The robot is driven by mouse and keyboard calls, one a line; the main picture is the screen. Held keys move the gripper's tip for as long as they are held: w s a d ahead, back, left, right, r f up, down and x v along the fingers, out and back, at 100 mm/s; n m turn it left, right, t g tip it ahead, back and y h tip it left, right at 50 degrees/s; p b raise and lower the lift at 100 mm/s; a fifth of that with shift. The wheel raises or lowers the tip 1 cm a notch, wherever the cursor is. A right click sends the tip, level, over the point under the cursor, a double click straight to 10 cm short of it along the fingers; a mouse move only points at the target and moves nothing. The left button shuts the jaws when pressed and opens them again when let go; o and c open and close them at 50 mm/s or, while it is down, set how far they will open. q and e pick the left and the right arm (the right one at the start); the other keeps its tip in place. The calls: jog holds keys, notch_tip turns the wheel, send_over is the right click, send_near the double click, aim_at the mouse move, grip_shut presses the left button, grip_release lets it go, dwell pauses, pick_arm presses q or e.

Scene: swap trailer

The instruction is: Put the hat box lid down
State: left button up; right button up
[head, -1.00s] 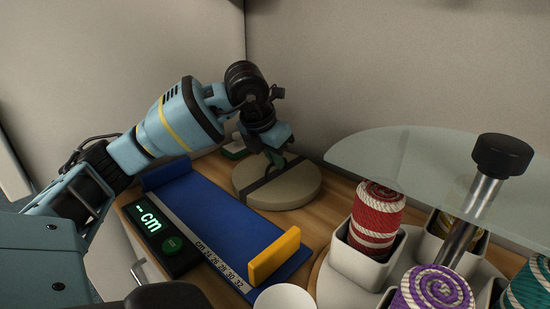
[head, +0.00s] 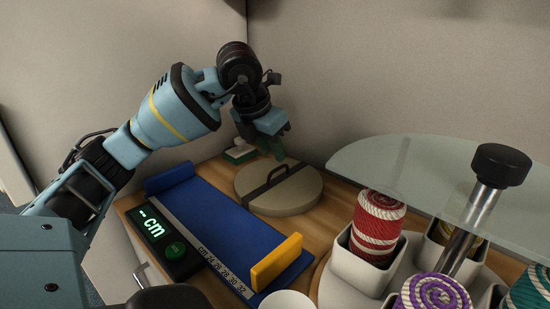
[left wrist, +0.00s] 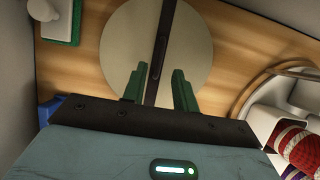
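The hat box lid (head: 296,194) is a round beige disc with a dark strap handle across its top. It lies flat on the wooden counter (head: 329,216) by the back wall, and it also shows in the left wrist view (left wrist: 188,52). My left gripper (head: 275,152) is above the lid's far left part, apart from the handle. In the left wrist view its two green fingers (left wrist: 159,91) are spread on either side of the strap's line, with nothing held between them. My right gripper is not in view.
A blue measuring board (head: 219,219) with a yellow block (head: 276,263) and a green "cm" display (head: 160,231) lies left of the lid. A glass shelf (head: 430,175) and a carousel of rope rolls, one red (head: 377,226), stand right. A green-and-white object (head: 239,154) sits behind.

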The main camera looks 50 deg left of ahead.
pick_arm(q)
jog(key=p+v, duration=0.1)
jog(key=v, duration=0.6)
jog(key=shift+r, duration=0.1)
dwell(0.4)
